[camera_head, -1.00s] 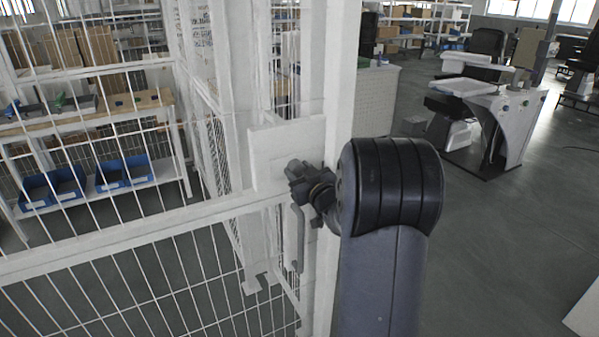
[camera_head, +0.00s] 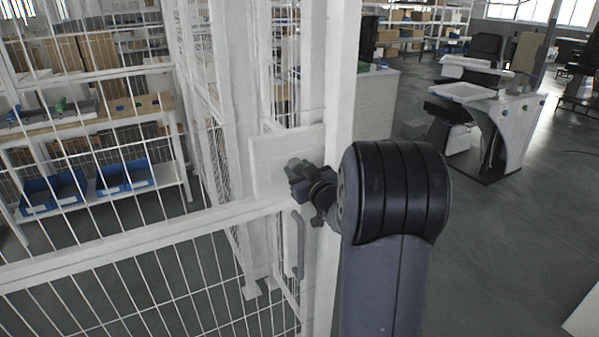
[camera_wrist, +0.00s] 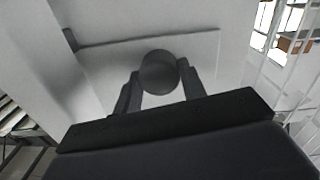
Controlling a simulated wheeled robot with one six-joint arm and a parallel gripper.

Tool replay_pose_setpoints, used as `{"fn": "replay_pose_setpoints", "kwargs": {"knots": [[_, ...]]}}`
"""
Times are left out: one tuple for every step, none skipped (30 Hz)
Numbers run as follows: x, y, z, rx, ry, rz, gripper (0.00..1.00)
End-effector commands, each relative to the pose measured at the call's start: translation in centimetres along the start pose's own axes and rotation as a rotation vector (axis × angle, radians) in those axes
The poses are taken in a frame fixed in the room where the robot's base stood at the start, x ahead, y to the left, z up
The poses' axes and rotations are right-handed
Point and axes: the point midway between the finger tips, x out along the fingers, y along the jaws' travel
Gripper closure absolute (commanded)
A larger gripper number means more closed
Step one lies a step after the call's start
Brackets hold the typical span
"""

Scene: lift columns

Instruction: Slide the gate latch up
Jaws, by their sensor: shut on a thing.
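The gate latch shows as a dark round knob (camera_wrist: 158,72) in front of a pale plate in the wrist view. My gripper (camera_wrist: 160,78) is shut on this knob, with one finger on each side of it. In the head view my gripper (camera_head: 298,172) is at the white latch plate (camera_head: 268,150) on the gate's edge, and the knob is mostly hidden by it. The white mesh gate (camera_head: 130,238) fills the left, and a grey pull handle (camera_head: 298,245) hangs below my gripper.
A white upright post (camera_head: 345,90) stands right beside the plate, close to my arm. Behind the mesh is a shelf (camera_head: 85,205) with blue bins. A white workstation (camera_head: 495,115) stands far right. The grey floor (camera_head: 500,250) right of my arm is clear.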

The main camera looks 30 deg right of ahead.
Motion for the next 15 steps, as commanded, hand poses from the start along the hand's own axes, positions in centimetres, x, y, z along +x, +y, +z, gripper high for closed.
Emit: {"fn": "replay_pose_setpoints", "kwargs": {"knots": [[0.08,0.15,-0.72,-0.002,0.017,0.002,0.58],[0.08,0.15,-0.73,-0.002,0.017,0.002,0.56],[0.08,0.15,-0.69,-0.002,0.016,0.002,0.53],[0.07,0.14,-0.64,-0.002,0.015,0.001,0.50],[0.07,0.13,-0.60,-0.002,0.014,0.001,0.48],[0.07,0.12,-0.55,-0.002,0.013,0.001,0.45],[0.06,0.12,-0.52,-0.002,0.013,0.001,0.42],[0.06,0.11,-0.50,-0.002,0.012,0.001,0.40],[0.06,0.10,-0.47,-0.002,0.012,0.001,0.39],[0.06,0.09,-0.44,-0.002,0.011,0.001,0.39],[0.05,0.09,-0.43,-0.002,0.011,0.001,0.39],[0.05,0.08,-0.40,-0.002,0.010,0.001,0.39],[0.05,0.08,-0.39,-0.002,0.010,0.001,0.39],[0.04,0.08,-0.38,-0.001,0.010,0.001,0.39],[0.00,0.08,-0.36,-0.001,0.009,0.001,0.39]]}}
